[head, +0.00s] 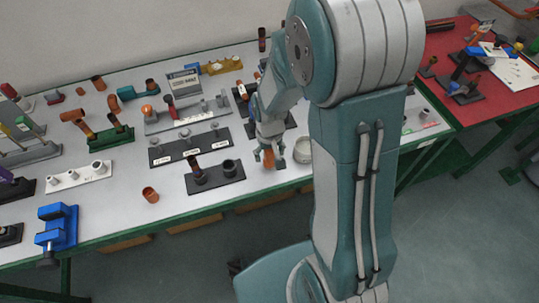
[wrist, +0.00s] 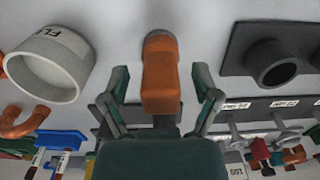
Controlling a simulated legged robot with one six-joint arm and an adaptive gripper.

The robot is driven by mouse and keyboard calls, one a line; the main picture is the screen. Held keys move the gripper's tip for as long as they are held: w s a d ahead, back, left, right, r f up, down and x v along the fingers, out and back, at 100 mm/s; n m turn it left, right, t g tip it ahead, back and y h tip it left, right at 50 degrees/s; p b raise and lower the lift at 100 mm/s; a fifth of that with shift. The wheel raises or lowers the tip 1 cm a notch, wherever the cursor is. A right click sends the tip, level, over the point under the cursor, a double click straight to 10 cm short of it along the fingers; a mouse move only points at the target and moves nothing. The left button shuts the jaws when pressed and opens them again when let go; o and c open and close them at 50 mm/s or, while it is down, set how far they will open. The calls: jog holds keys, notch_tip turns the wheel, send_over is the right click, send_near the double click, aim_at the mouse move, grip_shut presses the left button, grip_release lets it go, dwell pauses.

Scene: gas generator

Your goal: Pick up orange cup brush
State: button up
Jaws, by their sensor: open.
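The orange cup brush (wrist: 160,72) lies in the middle of the wrist view, a block-like orange body with a grey-brown round end at the top. My gripper (wrist: 160,84) is open, with one finger on each side of the brush and visible gaps between. In the head view, my gripper (head: 271,150) points down at the table's front part, and the orange of the brush (head: 268,158) shows between its fingers. The fingers partly hide the brush there. Whether it touches the table cannot be told.
A white labelled cup (wrist: 48,65) stands close on one side; it also shows in the head view (head: 303,151). A black base with a round socket (wrist: 272,62) stands on the other side. Copper fittings and racks crowd the grey table (head: 115,190). A red table (head: 455,105) is at right.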

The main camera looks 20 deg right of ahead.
jog(key=shift+f, duration=0.2)
jog(key=c, duration=1)
jog(key=shift+c, duration=0.2)
jog(key=shift+r, duration=0.1)
